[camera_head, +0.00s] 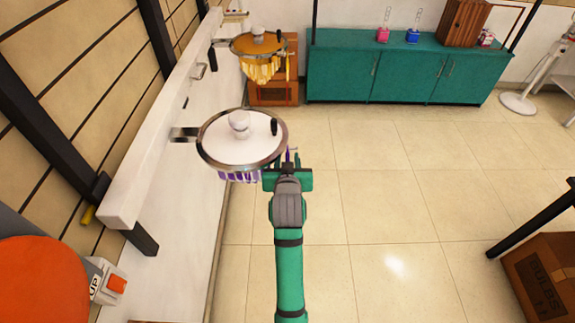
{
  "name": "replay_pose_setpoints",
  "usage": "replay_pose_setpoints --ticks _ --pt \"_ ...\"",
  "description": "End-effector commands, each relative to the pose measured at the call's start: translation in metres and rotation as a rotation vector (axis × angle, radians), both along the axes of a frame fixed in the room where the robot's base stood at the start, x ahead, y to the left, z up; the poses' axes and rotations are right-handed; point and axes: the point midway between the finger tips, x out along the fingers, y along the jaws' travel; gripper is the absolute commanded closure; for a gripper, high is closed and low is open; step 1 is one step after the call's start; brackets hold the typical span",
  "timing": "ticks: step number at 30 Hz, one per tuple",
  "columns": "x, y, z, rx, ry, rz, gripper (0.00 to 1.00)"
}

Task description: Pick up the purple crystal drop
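Several purple crystal drops (239,177) hang in a row under the near round white chandelier plate (240,150) with a metal rim. A thin purple drop (288,156) shows at the plate's right edge, just beyond my gripper. My green gripper (288,168) is beside the right edge of the chandelier, close to the drops. The grey wrist and the gripper's own body hide the fingertips, so I cannot tell whether they touch or hold the thin purple drop.
A second chandelier plate (258,43) with amber drops hangs farther back from the same white beam (170,115). A teal cabinet (400,68) lines the back wall. A cardboard box (540,280) stands at the right. The tiled floor (390,200) is clear.

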Motion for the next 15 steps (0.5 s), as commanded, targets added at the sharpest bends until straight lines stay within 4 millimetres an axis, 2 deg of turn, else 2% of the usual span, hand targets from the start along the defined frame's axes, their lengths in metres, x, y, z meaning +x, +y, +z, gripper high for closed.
replay_pose_setpoints --ticks 8,12,15 --pt "0.0031 0.0001 -0.0014 0.000 0.000 0.000 0.67" --pt "0.0030 0.0001 -0.0014 0.000 0.000 0.000 0.98" --pt "0.0030 0.0001 -0.0014 0.000 0.000 0.000 1.00"
